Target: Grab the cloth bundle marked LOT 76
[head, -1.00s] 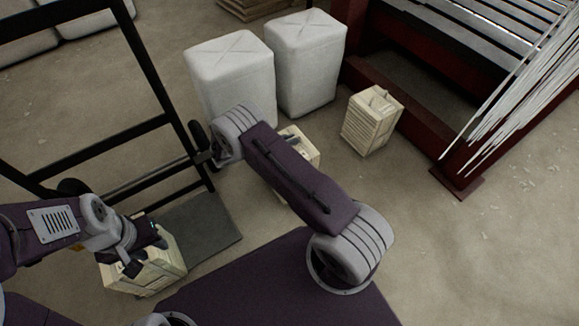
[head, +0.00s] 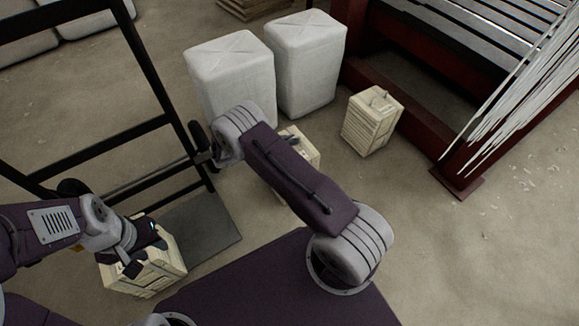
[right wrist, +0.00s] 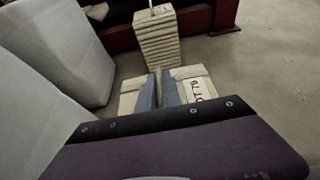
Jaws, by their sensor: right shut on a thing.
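The cream, strapped cloth bundle marked LOT 76 (right wrist: 202,92) stands below my right gripper (right wrist: 158,80) in the right wrist view. Its tag reads "OT 76", with the first letter hidden. The two grey fingers are shut on the middle of its top.
A third cream bundle (head: 371,122) stands apart on the floor, and it also shows in the right wrist view (right wrist: 157,42). Two white wrapped blocks (head: 232,75) (head: 306,62) stand behind. A black-framed cart (head: 150,125) is at left, a dark red rack (head: 420,150) at right.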

